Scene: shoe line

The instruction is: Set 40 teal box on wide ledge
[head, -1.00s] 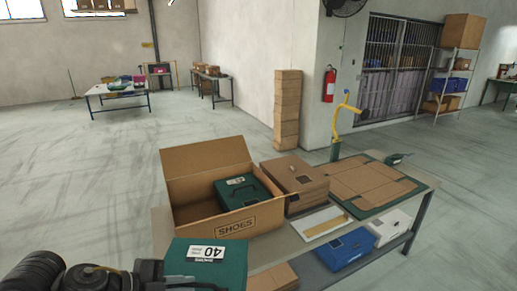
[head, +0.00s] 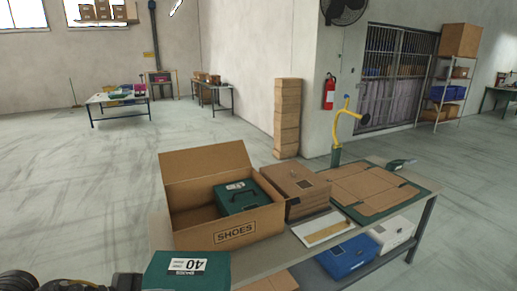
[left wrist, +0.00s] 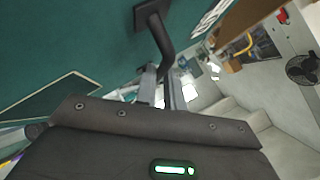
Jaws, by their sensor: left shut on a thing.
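A teal box with a white label reading 40 (head: 205,278) is at the bottom edge of the head view, in front of the table's near left part. In the left wrist view its teal face (left wrist: 75,40) and black handle (left wrist: 158,32) fill the upper left. My left gripper (left wrist: 162,82) is shut on that handle; in the head view only my dark arm shows, left of the box. A second teal box (head: 238,203) with a black handle stands inside the open SHOES carton (head: 205,238). I cannot tell which surface is the wide ledge. My right gripper is not in view.
The floor to the left (head: 75,190) is clear.

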